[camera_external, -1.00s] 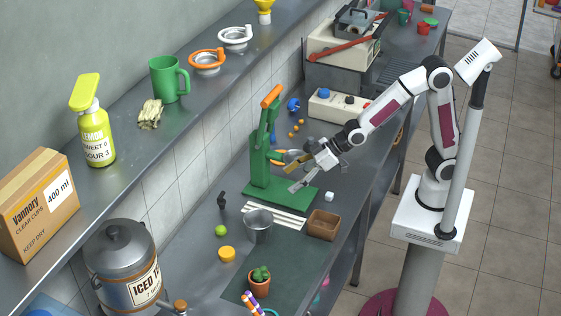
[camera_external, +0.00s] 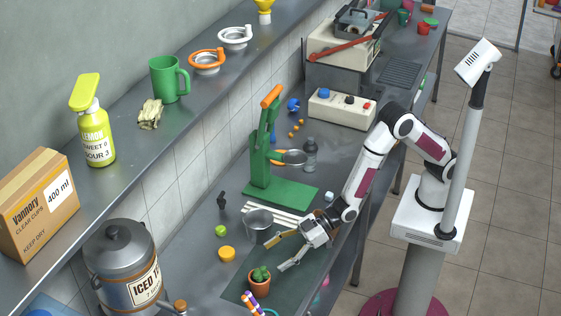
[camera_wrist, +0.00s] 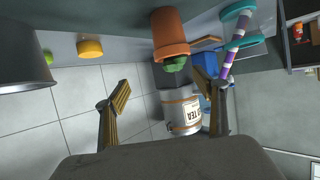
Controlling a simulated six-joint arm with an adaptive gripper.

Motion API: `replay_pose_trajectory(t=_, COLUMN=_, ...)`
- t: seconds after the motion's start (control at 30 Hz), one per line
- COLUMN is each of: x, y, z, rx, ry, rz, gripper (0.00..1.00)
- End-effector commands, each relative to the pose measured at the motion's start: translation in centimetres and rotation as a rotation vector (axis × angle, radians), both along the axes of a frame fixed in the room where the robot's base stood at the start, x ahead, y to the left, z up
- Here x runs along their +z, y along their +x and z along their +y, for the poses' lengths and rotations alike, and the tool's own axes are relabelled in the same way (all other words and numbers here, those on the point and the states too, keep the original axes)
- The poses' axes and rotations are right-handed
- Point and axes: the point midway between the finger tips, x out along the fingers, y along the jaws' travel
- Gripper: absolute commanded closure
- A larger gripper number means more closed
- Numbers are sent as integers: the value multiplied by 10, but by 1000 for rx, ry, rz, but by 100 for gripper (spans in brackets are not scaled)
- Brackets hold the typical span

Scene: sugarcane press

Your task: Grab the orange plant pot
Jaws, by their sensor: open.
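The orange plant pot (camera_external: 259,284) with a small green cactus stands upright on the dark mat (camera_external: 233,291) near the front of the counter. My gripper (camera_external: 279,256) is open and empty, just behind and to the right of the pot, with its fingers pointing toward the left. In the wrist view the pot (camera_wrist: 169,35) shows at the top middle, its cactus pointing down in the picture. There it lies beyond my open fingertips (camera_wrist: 162,88), between them but nearer the right finger, apart from both.
A metal cup (camera_external: 259,227) stands close to my gripper's left. A yellow lid (camera_external: 227,254) and a green lime (camera_external: 221,231) lie left of the pot. A purple-orange striped thing (camera_external: 251,301) with a teal curve stands close in front of the pot. The green press (camera_external: 282,193) is behind.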

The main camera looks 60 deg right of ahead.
Motion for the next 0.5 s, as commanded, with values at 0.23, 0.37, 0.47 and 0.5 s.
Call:
replay_pose_trajectory(t=0.23, x=-22, y=-20, z=25, rx=37, ry=19, rz=-27, gripper=30)
replay_pose_trajectory(t=0.37, x=-23, y=-22, z=27, rx=41, ry=24, rz=-31, gripper=30)
replay_pose_trajectory(t=0.47, x=-23, y=-22, z=27, rx=41, ry=24, rz=-31, gripper=30)
replay_pose_trajectory(t=0.5, x=-23, y=-22, z=27, rx=41, ry=24, rz=-31, gripper=30)
